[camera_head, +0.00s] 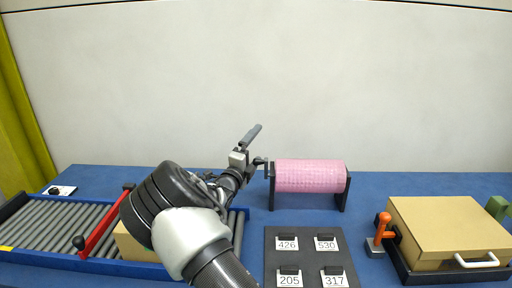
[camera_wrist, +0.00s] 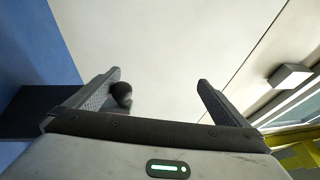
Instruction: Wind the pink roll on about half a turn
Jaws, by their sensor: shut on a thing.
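The pink roll (camera_head: 310,176) lies level between two dark upright stands (camera_head: 271,190) on the blue table. Its crank (camera_head: 265,166) is at the left end, partly hidden by my gripper. My gripper (camera_head: 259,146) is at this crank, left of the roll, reaching up from the lower left. In the wrist view, a dark rounded knob (camera_wrist: 122,94) shows between the fingers of my gripper (camera_wrist: 160,84), against the left finger. The fingers stand well apart around it.
A roller conveyor (camera_head: 50,225) with a red bar (camera_head: 104,226) and a cardboard box (camera_head: 132,243) is at left. A dark panel (camera_head: 307,261) with numbered tags lies in front of the roll. A tan lidded box (camera_head: 448,222) with an orange lever (camera_head: 381,228) stands right.

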